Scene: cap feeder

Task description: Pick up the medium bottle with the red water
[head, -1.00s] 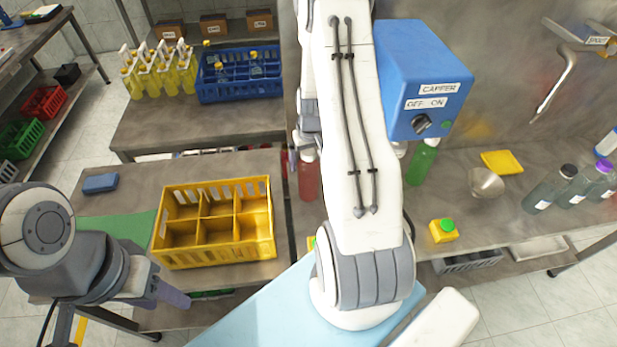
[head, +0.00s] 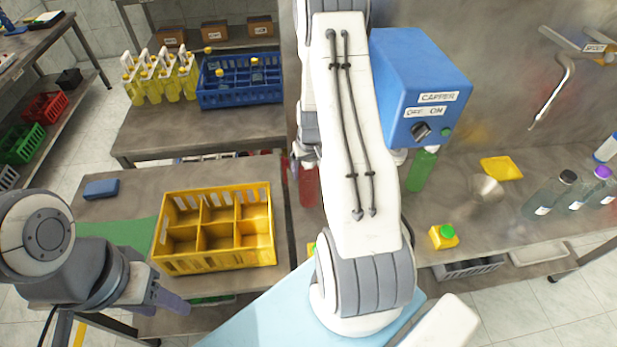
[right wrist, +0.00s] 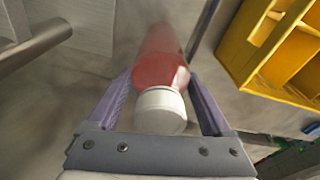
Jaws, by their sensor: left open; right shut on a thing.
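The bottle with the red water (head: 308,187) stands on the steel counter in the head view, partly hidden behind my right arm. In the right wrist view the red bottle (right wrist: 160,72) has a white cap and lies between the two purple fingers. My right gripper (right wrist: 160,88) is shut on it. In the head view the right gripper (head: 303,152) shows only in part, at the bottle's top. My left gripper (head: 172,296) is open and empty at the lower left, in front of the yellow crate.
An empty yellow divided crate (head: 215,262) sits left of the bottle. The blue capper (head: 420,85) and a green bottle (head: 422,170) are to its right.

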